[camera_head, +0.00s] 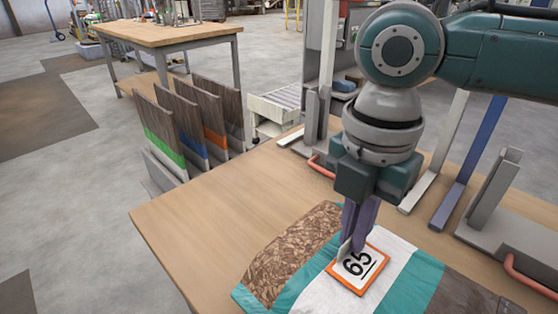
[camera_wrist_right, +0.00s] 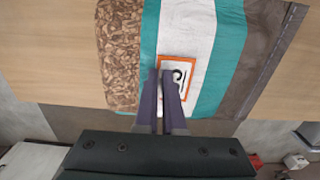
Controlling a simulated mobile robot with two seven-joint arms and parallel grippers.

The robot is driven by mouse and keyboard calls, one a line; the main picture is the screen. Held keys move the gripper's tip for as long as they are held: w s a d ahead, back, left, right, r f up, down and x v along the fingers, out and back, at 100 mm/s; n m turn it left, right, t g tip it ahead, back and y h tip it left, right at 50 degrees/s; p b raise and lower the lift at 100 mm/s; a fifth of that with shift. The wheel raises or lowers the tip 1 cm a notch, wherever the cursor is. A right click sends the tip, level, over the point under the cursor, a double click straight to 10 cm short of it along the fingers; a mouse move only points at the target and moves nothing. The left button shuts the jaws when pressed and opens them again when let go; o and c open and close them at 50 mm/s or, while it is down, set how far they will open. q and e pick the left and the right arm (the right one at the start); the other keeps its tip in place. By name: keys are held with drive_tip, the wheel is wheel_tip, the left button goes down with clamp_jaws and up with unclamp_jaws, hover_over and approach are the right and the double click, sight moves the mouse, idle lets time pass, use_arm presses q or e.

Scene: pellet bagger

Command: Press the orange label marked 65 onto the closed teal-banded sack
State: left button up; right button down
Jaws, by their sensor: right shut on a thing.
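The orange-bordered label marked 65 (camera_head: 357,268) lies at or just over the white band of the teal-banded sack (camera_head: 412,283); I cannot tell whether it touches fully. My right gripper (camera_head: 352,243) is shut on the label's edge, fingers pointing down. In the right wrist view, the fingers (camera_wrist_right: 161,90) cover the left part of the label (camera_wrist_right: 188,68). The sack (camera_wrist_right: 233,45) lies flat on the table, with a brown flake-patterned panel at one end and a dark grey one at the other. My left gripper is not in view.
The wooden table (camera_head: 195,215) is clear to the left of the sack. Metal stands with red handles (camera_head: 528,277) are along its back and right. Upright boards with green, blue and orange bands (camera_head: 190,125) stand beyond the table's left edge.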

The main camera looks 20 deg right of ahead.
idle(0.4)
drive_tip(key=shift+f, duration=0.25)
idle(0.3)
drive_tip(key=c, duration=0.9)
unclamp_jaws()
drive_tip(key=shift+c, duration=0.2)
drive_tip(key=shift+r, duration=0.1)
wheel_tip(320, 180, up, 10)
drive_tip(key=p, duration=0.1)
drive_tip(key=shift+p, duration=0.3)
